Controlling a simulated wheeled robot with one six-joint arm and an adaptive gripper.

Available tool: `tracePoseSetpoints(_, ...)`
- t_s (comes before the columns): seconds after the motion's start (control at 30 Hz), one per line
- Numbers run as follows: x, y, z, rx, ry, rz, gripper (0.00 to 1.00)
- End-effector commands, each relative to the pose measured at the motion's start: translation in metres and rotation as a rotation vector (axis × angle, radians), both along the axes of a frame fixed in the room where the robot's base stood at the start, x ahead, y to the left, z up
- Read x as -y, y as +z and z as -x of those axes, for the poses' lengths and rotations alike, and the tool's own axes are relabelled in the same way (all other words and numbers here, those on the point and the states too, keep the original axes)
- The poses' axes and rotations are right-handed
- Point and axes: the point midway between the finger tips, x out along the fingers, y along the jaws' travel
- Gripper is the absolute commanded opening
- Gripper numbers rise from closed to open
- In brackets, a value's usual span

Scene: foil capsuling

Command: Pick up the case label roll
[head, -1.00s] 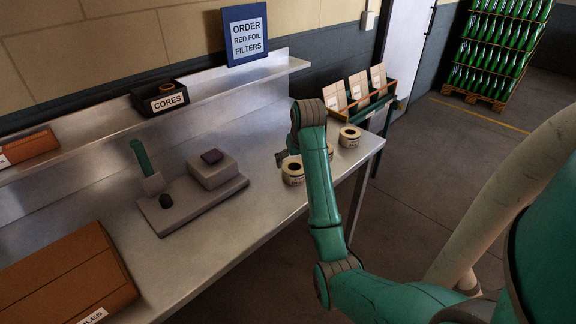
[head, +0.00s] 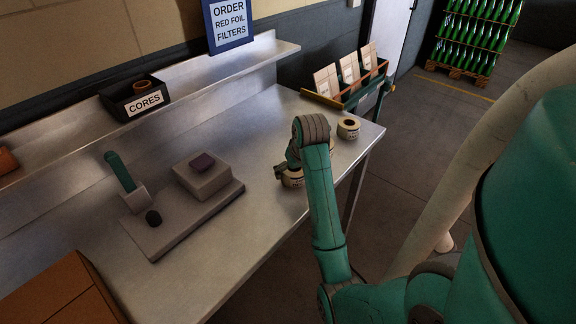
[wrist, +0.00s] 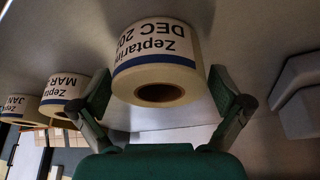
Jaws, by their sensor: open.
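Three cream label rolls with a blue band stand on the steel bench. The nearest roll (head: 291,179) is partly behind my arm in the head view. In the wrist view this roll (wrist: 155,62) reads "Zeptarin" and "DEC 20", its dark core hole facing the camera. The second roll (wrist: 62,95) reads "MAR" and is mostly hidden by my arm in the head view. The third roll (wrist: 20,108) reads "JAN"; the far-right roll (head: 348,129) stands clear. My gripper (wrist: 160,80) is open, its fingers on either side of the DEC roll, with no grip on it.
A grey device with a green-handled lever (head: 182,215) stands left of the rolls on the bench (head: 250,250). A CORES bin (head: 136,98) sits on the back shelf. A rack of cartons (head: 345,85) stands beyond the bench's far end.

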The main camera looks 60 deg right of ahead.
Motion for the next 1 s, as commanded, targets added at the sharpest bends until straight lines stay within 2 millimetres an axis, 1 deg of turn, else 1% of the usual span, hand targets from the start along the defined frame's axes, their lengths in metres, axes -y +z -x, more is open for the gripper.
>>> tracePoseSetpoints(0.27, -0.0015, -0.0013, 0.0024, 0.0, 0.0, 0.0, 1.0)
tracePoseSetpoints(0.3, -0.0015, -0.0013, 0.0024, 0.0, 0.0, 0.0, 0.97)
tracePoseSetpoints(0.37, -0.0015, -0.0013, 0.0024, 0.0, 0.0, 0.0, 0.82)
tracePoseSetpoints(0.4, -0.0015, -0.0012, 0.0023, 0.0, 0.0, 0.0, 0.72)
tracePoseSetpoints(0.47, -0.0016, -0.0012, 0.0023, 0.0, 0.0, 0.0, 0.57)
tracePoseSetpoints(0.5, -0.0015, -0.0012, 0.0023, 0.0, 0.0, 0.0, 0.47)
tracePoseSetpoints(0.53, -0.0015, -0.0012, 0.0023, 0.0, 0.0, 0.0, 0.4)
tracePoseSetpoints(0.87, -0.0009, -0.0008, 0.0015, 0.0, 0.0, 0.0, 0.39)
tracePoseSetpoints(1.0, 0.0019, 0.0013, -0.0022, 0.001, 0.0, 0.001, 0.39)
